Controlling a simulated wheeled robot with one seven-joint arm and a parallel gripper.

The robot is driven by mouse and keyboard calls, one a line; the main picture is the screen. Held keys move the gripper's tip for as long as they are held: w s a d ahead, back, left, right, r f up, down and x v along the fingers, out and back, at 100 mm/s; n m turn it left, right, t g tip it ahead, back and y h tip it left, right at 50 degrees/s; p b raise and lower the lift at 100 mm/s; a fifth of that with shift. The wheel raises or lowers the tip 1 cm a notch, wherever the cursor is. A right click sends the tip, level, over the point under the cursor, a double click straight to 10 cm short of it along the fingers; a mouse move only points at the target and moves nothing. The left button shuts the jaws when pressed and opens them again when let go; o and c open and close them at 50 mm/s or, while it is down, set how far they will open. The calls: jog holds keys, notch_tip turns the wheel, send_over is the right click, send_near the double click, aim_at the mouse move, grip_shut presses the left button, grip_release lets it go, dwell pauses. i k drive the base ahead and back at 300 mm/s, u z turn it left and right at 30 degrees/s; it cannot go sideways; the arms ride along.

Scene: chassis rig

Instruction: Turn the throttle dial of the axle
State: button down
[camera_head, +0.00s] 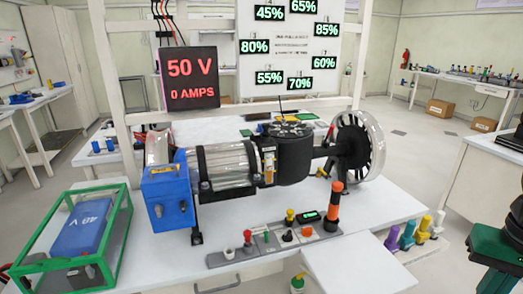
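The axle rig stands on a white table (355,215). It has a blue box (168,197), a clear cylinder (226,166), a black drum (293,158) with a round ridged top (289,129), and a spoked wheel (357,146) in a clear ring. A grey control panel (227,258) in front carries several small knobs, among them a red one (247,235), a yellow one (290,215) and a dark one (287,236). It also has a small green display (309,216) and an upright orange handle (334,202). I cannot tell which part is the throttle dial.
A screen (189,79) reads 50 V, 0 AMPS. A board (287,60) behind shows several percentage labels. A green-framed case (125,225) with a blue 48 V battery (82,228) stands left. Coloured pegs (407,235) stand right. A dark green object (497,250) is cut off at right.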

aim_at(288, 237)
jog(key=z, duration=1.15)
jog(key=k, duration=0.95)
jog(key=u, duration=1.1)
jog(key=i, duration=1)
